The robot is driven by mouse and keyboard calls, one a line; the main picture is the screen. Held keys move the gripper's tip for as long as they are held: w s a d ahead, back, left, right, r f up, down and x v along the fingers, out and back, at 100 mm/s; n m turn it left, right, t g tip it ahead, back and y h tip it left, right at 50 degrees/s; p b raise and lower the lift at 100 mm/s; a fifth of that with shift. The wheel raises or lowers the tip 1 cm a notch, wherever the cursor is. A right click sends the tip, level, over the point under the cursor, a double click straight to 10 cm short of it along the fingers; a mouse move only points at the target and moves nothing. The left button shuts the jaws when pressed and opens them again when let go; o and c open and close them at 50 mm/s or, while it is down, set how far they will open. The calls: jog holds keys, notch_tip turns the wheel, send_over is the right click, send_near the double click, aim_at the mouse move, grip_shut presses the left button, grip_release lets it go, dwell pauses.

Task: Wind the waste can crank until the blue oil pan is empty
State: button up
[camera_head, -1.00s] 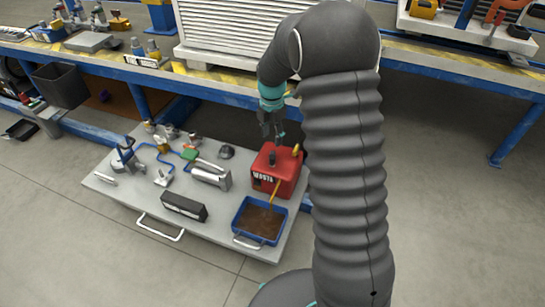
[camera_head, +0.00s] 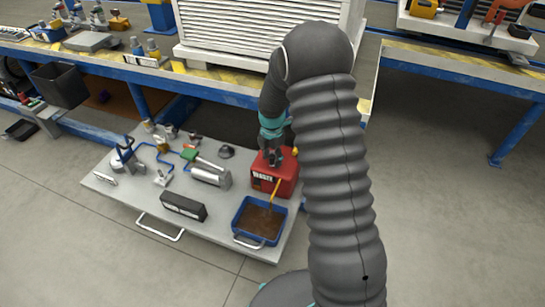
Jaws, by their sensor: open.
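The red waste can (camera_head: 286,186) stands near the right end of a low grey board. Its front carries a lettered label. The blue oil pan (camera_head: 241,222) sits on the board just in front of the can and holds brown liquid. A yellow tube or rod runs from the can down into the pan. My gripper (camera_head: 272,160) is over the top of the can, fingers pointing down and open. The crank is hard to make out there, as my gripper covers much of the can's top. I cannot tell whether the fingers touch it.
The grey board (camera_head: 125,195) also holds a black box (camera_head: 184,206), a silver cylinder (camera_head: 211,177) and several small fittings. A workbench with a blue frame (camera_head: 190,87) runs behind and above it. Open floor lies in front.

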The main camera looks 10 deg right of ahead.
grip_shut()
